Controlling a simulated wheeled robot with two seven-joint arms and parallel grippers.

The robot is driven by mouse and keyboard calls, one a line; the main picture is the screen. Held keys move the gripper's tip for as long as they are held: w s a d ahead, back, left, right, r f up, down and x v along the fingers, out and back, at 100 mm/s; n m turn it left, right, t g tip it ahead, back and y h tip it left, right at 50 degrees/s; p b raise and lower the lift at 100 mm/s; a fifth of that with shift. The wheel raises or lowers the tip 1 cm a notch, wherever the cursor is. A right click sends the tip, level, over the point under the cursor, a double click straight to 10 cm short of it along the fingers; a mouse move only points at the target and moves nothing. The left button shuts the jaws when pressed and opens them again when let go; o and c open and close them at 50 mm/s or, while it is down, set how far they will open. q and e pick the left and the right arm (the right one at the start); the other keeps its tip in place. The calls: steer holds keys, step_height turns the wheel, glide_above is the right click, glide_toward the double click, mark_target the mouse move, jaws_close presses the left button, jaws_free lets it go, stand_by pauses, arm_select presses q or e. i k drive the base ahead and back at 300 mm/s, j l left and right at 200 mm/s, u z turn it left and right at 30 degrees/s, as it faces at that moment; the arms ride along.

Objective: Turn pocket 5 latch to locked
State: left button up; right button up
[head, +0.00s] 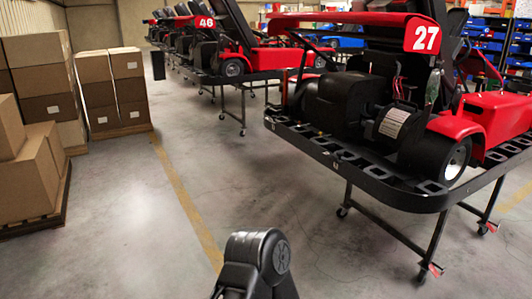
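The nearest kart stand (345,160) is on the right, a black frame with a row of slots along its rim. A red kart (487,124) marked 27 sits on it. I cannot make out pocket numbers or any latch, so pocket 5 and its latch are not identifiable here. A black rounded joint of my own arm (258,255) shows at the bottom middle, apart from the stand in the picture. Neither of my grippers can be seen.
Stacked cardboard boxes (40,70) stand on pallets at the left. More karts on wheeled stands, one marked 46 (204,22), recede at the back. The concrete floor (150,230) between boxes and stands is clear, with a yellow line (180,190). The near stand's legs end in casters.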

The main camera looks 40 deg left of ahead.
mark_target(340, 155)
steer(key=u, duration=0.8)
steer(key=z, duration=0.3)
steer(key=i+j+z, duration=0.15)
steer(key=z, duration=0.25)
steer(key=i+j+z, duration=0.25)
steer(key=z, duration=0.15)
steer(key=i+j+z, duration=0.15)
steer(key=j+z, duration=0.25)
steer(key=i+j, duration=0.15)
steer(key=j, duration=0.2)
steer(key=i+j+z, duration=0.1)
steer(key=j, duration=0.3)
steer(key=i+j, duration=0.2)
steer(key=j, duration=0.2)
